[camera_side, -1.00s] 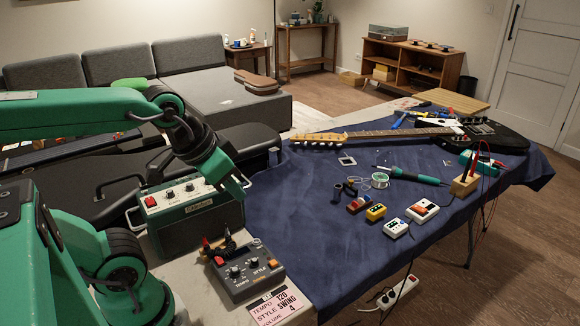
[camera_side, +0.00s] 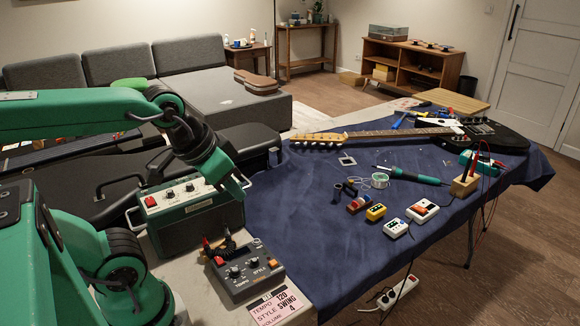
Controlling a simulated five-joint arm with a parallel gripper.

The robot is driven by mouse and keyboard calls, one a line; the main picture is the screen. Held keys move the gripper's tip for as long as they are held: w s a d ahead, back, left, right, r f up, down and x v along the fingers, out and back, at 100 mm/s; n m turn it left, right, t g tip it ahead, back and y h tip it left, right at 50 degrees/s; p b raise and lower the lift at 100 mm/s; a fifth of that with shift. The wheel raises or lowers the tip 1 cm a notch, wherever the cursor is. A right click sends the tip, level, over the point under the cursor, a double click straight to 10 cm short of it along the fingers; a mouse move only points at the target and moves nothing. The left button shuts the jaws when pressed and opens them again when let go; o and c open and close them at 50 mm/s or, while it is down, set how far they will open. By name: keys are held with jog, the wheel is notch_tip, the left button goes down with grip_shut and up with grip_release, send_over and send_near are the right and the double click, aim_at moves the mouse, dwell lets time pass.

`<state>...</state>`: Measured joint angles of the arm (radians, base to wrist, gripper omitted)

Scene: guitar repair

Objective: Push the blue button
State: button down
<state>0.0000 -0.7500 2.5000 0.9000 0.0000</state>
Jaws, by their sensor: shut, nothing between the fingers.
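I cannot make out a clearly blue button in this view. A grey control box (camera_side: 243,272) with knobs, labelled TEMPO and STYLE, sits at the near left end of the table, with an orange button (camera_side: 273,263) on its right side. My gripper (camera_side: 242,190) is shut and empty, pointing down beside the green amplifier, above and behind the grey box.
The green amplifier (camera_side: 190,212) with a red switch stands left of the blue cloth (camera_side: 320,245). A guitar (camera_side: 400,132), a soldering iron (camera_side: 415,176) and a solder spool (camera_side: 380,180) lie farther back. A printed card (camera_side: 278,305) lies in front of the grey box. The cloth's middle is clear.

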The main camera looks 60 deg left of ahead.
jog(key=w+d+r+g, duration=0.1)
jog(key=w+d+r, duration=0.1)
jog(key=w, duration=0.8)
jog(key=w+d+r, duration=0.2)
jog(key=w+r, duration=0.1)
jog(key=w, duration=0.8)
jog(key=w+d+f, duration=0.3)
jog(key=w+f, duration=0.3)
jog(key=w, duration=0.3)
jog(key=w+d+f+g, duration=0.1)
jog(key=w+d+f, duration=0.2)
jog(key=w+f, duration=0.3)
jog(key=shift+w+d+f+h, duration=0.2)
jog(key=shift+w+h, duration=0.1)
jog(key=shift+w, duration=1.8)
jog(key=shift+a+f, duration=0.1)
